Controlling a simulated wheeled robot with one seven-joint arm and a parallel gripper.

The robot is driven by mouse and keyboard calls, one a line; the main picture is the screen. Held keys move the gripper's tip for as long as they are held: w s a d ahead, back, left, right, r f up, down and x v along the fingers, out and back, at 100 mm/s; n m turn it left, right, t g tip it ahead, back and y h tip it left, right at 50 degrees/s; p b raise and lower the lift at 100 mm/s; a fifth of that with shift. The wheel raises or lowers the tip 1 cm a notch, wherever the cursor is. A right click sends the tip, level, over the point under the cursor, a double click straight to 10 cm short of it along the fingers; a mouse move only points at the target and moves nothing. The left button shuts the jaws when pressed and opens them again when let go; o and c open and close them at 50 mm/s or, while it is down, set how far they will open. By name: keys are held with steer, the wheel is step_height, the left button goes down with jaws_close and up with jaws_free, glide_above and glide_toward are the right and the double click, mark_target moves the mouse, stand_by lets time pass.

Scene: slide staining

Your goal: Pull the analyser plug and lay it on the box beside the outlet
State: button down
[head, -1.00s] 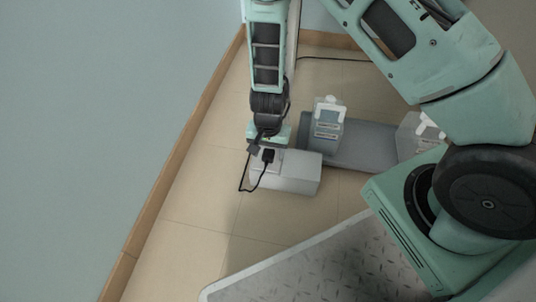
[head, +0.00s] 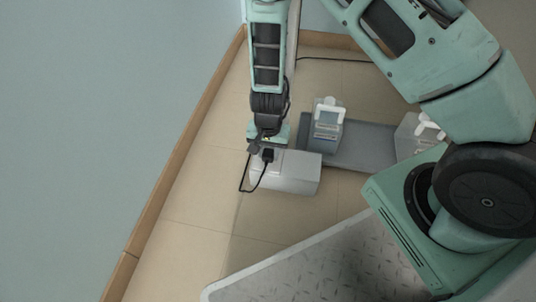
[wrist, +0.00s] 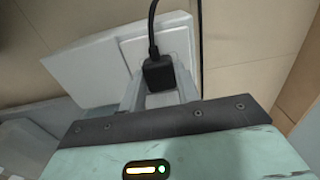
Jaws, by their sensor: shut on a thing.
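The black analyser plug (wrist: 158,73) sits between my gripper's two grey fingers (wrist: 159,90) in the wrist view, and they are shut on it. Its black cord runs up from it there. In the head view the plug (head: 267,155) is at the left end of a pale grey-white box (head: 295,178) on the floor, and the cord loops down to the left. My gripper (head: 264,149) is just above it. In the wrist view a light square plate (wrist: 178,40), perhaps the outlet, lies behind the plug. I cannot tell whether the plug's prongs are in it.
A grey mat or platform (head: 362,147) lies behind the box, with a clear container with a white top (head: 326,122) and another (head: 415,133) at its right. The wall and wooden skirting (head: 180,163) are on the left. Tiled floor (head: 215,205) is free in front.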

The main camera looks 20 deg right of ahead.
mark_target(268, 153)
steer(key=shift+r+p, duration=2.7)
steer(key=shift+r, duration=0.1)
